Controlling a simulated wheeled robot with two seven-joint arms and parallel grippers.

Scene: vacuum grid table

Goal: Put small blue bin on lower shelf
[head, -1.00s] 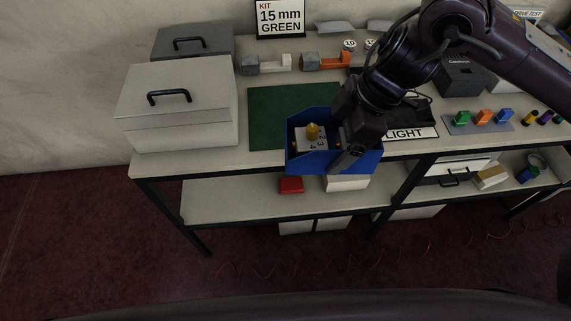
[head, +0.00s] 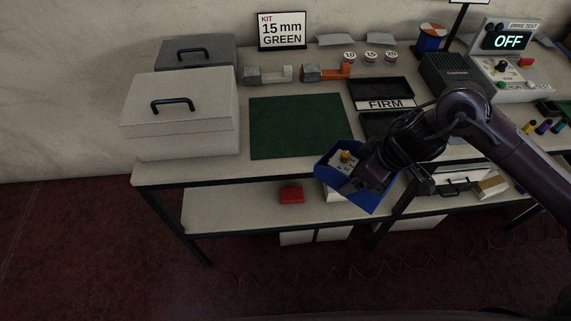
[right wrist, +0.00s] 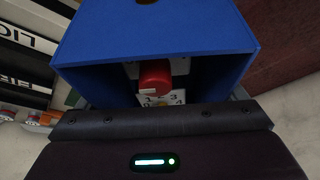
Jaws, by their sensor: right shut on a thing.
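The small blue bin (head: 372,199) hangs in front of the table's front edge, tilted, with a grey-white block with a yellow knob (head: 345,157) inside. My right gripper (head: 376,186) is shut on the bin's near right side. In the right wrist view the blue bin (right wrist: 160,35) fills the top, and a red knob and a white numbered face (right wrist: 160,97) show inside it. The lower shelf (head: 235,210) is under the table top, with a red box (head: 291,195) on it. The bin hides part of a white box on the shelf. My left gripper is out of view.
A table leg (head: 392,215) stands close to the bin's right. The lower shelf is bare left of the red box.

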